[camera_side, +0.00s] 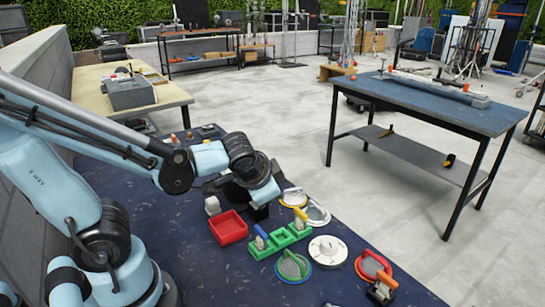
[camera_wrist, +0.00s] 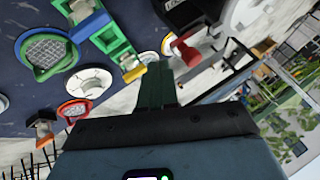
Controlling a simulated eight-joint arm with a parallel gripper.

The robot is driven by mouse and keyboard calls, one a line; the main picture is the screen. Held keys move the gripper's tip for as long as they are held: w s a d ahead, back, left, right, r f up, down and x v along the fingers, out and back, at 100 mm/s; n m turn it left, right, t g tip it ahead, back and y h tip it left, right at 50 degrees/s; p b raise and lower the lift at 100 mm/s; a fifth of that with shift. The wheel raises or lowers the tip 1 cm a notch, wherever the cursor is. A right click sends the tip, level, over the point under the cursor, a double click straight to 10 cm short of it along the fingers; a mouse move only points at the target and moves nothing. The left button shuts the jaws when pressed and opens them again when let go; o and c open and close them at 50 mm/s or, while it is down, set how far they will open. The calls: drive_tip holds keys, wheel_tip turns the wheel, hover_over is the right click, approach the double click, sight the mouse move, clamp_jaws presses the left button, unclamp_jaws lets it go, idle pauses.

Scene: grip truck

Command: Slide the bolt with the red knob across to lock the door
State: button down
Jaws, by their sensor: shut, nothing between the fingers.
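A red knob (camera_wrist: 187,52) shows in the wrist view, just right of and above my fingertips in the picture, beside a black block (camera_wrist: 187,14) with pale markings. It looks apart from my fingers, though depth is hard to judge. I cannot make out the bolt's bar or the door clearly. In the side view I cannot pick out the red knob; my arm hides part of the mat there. My gripper (camera_side: 260,211) is low over the mat beside the red tray. Its dark fingers (camera_wrist: 157,68) are together and empty in the wrist view.
Close to my gripper on the dark mat are a red tray (camera_side: 229,228), a green tray (camera_side: 283,238) with upright pieces, a yellow-rimmed disc (camera_side: 316,214), a white disc (camera_side: 328,251), and blue (camera_side: 293,267) and red (camera_side: 372,266) rings. A blue-topped table (camera_side: 430,103) stands apart.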

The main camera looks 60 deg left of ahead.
drive_tip(key=shift+w+a, duration=0.15)
drive_tip(key=shift+a, duration=0.35)
drive_tip(key=shift+w+a, duration=0.15)
drive_tip(key=shift+a, duration=0.35)
drive_tip(key=shift+a, duration=1.65)
drive_tip(key=s+d+r, duration=0.6)
drive_tip(key=d+r, duration=0.1)
drive_tip(key=r, duration=0.1)
drive_tip(key=shift+s+d, duration=0.15)
drive_tip(key=shift+d, duration=0.05)
